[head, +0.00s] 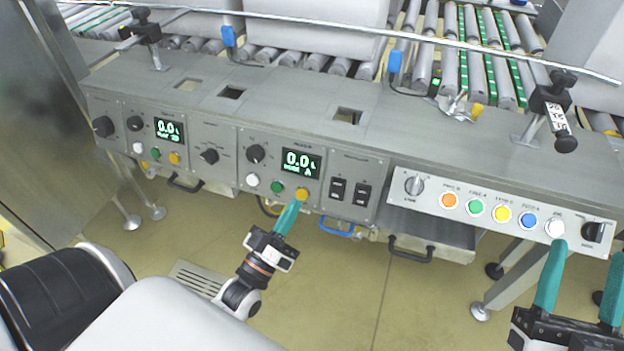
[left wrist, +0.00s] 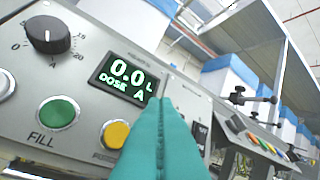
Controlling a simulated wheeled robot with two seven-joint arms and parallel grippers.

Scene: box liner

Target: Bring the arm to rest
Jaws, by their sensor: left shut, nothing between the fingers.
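My left gripper (head: 295,205) is shut and empty, its teal fingers pointing up at the middle control panel (head: 228,172). Its tips show just below the yellow button (head: 302,194) in the head view. In the left wrist view the closed fingers (left wrist: 170,105) rise in front of the panel, to the right of the yellow button (left wrist: 115,134) and below the display (left wrist: 122,78) reading 0.0 L, DOSE A. Whether they touch the panel I cannot tell. My right gripper (head: 587,250) is at the lower right, its two teal fingers spread apart with nothing seen between them.
The right panel (head: 430,200) carries a row of coloured buttons; a right finger overlaps it near its white button (head: 555,228). Roller conveyors (head: 470,60) lie behind the grey console. Handles (head: 410,252) and a blue bar (head: 338,228) hang beneath. Floor below is open.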

